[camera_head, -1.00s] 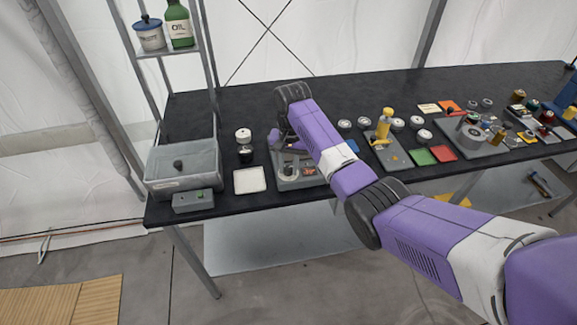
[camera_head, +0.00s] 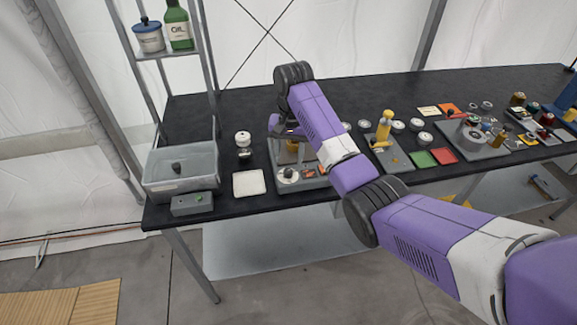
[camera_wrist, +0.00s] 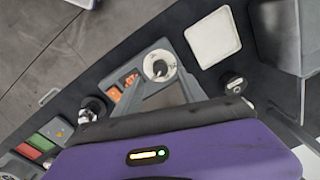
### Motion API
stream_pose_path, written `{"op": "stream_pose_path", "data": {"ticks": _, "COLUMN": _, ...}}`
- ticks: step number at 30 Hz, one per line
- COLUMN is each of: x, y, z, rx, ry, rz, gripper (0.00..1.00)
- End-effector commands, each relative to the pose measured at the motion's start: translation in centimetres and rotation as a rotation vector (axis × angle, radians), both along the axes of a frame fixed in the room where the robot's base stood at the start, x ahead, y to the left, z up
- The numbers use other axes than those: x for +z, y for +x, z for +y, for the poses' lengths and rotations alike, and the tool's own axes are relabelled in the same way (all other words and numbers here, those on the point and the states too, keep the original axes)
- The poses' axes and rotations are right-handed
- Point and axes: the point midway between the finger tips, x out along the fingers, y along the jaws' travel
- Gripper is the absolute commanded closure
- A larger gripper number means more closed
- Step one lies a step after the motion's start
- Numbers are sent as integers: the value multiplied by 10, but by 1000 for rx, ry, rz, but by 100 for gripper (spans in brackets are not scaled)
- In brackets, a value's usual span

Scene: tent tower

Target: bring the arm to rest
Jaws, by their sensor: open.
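My purple arm reaches from the lower right over the black table (camera_head: 240,105). Its dark wrist joint is above the grey station tray (camera_head: 288,187) near the table's front. My gripper (camera_head: 287,132) hangs below that joint, above the tray, and is partly hidden by the arm. It is open, and I see nothing held. In the wrist view, the tray's white disc with a dark-topped post (camera_wrist: 160,68) shows just ahead of my purple wrist housing. Orange pieces (camera_wrist: 130,80) lie beside the disc.
Left of the tray are a white square pad (camera_head: 248,183), a small white-topped jar (camera_head: 243,140) and a grey bin (camera_head: 180,165). A shelf post stands behind the bin. Several small parts crowd the table's right. The back middle is clear.

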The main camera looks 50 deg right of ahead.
Motion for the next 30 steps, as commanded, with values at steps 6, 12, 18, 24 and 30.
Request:
{"op": "stream_pose_path", "data": {"ticks": 6, "x": 20, "y": 0, "z": 0, "rx": 0, "ry": 0, "rz": -1, "gripper": 52}}
{"op": "stream_pose_path", "data": {"ticks": 12, "x": 22, "y": -1, "z": 0, "rx": 0, "ry": 0, "rz": 1, "gripper": 52}}
{"op": "stream_pose_path", "data": {"ticks": 18, "x": 22, "y": -1, "z": 0, "rx": 0, "ry": 1, "rz": 1, "gripper": 52}}
{"op": "stream_pose_path", "data": {"ticks": 24, "x": 22, "y": -1, "z": 0, "rx": 2, "ry": 1, "rz": 1, "gripper": 52}}
{"op": "stream_pose_path", "data": {"ticks": 30, "x": 27, "y": 27, "z": -10, "rx": 57, "ry": -48, "rz": -117, "gripper": 52}}
